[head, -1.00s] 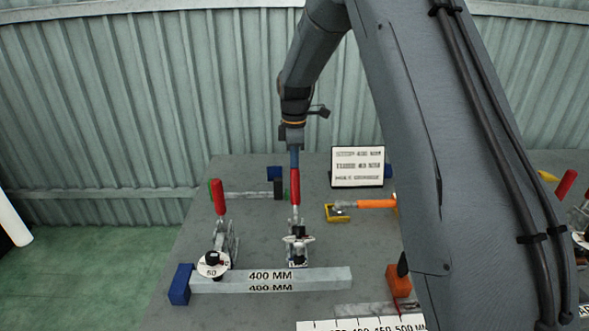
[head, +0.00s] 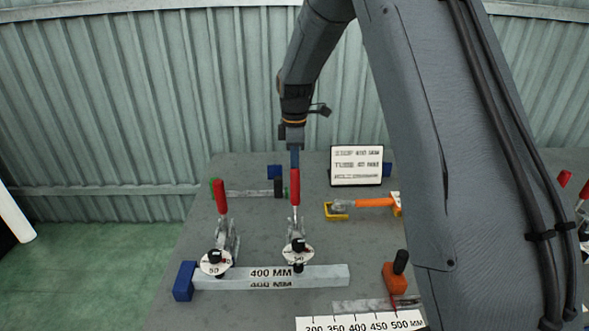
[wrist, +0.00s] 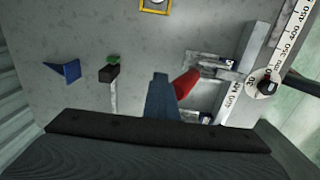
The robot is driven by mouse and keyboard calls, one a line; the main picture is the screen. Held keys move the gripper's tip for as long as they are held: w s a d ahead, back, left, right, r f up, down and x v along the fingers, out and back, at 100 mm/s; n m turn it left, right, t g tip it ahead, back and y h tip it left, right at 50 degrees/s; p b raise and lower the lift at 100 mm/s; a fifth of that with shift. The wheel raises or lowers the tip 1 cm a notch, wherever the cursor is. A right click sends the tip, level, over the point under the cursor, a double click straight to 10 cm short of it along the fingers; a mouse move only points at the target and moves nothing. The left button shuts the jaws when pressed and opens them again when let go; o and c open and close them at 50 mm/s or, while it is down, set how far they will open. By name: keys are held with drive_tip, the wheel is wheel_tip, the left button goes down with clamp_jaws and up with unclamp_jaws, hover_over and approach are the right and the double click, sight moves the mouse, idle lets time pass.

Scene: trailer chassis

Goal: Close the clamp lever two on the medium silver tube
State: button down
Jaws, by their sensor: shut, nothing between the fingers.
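The silver tube (head: 325,274) marked 400 MM lies across the front of the table; part of it shows in the wrist view (wrist: 229,104). Clamp lever two is the middle red handle (head: 295,188), standing upright; it also shows in the wrist view (wrist: 187,82). Its clamp's white disc (head: 299,254) and black tip are down at the tube. My gripper (head: 295,160) is shut and empty at the top of this handle; its fingers show in the wrist view (wrist: 160,95). Whether they touch the handle is unclear.
A left clamp with a red handle (head: 220,196) stands upright, its disc (head: 214,263) at the tube. A blue stop (head: 183,281) sits at the tube's left end. An orange-handled clamp (head: 375,202), a sign (head: 357,166), an orange block (head: 396,277) and a ruler (head: 360,324) lie right.

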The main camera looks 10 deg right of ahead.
drive_tip(key=shift+s+a+r+p, duration=0.1)
drive_tip(key=shift+s+p, duration=0.3)
drive_tip(key=shift+s, duration=0.25)
drive_tip(key=shift+s+a+r+p, duration=0.15)
drive_tip(key=shift+s+p, duration=0.25)
drive_tip(key=shift+s, duration=0.3)
drive_tip(key=shift+s+a+r+p, duration=0.1)
drive_tip(key=shift+s+p, duration=0.3)
drive_tip(key=shift+s, duration=0.35)
drive_tip(key=shift+s+a+r+p, duration=0.2)
drive_tip(key=shift+s+p, duration=0.35)
drive_tip(key=shift+s, duration=0.4)
drive_tip(key=shift+s+a+r+p, duration=0.15)
drive_tip(key=shift+s+p, duration=0.35)
drive_tip(key=shift+s, duration=0.5)
wheel_tip(320, 180, up, 8)
drive_tip(key=p, duration=0.5)
hover_over(295, 177)
drive_tip(key=s, duration=0.3)
drive_tip(key=shift+s+a+r, duration=0.1)
drive_tip(key=shift+a+r, duration=0.05)
drive_tip(key=shift+a, duration=0.1)
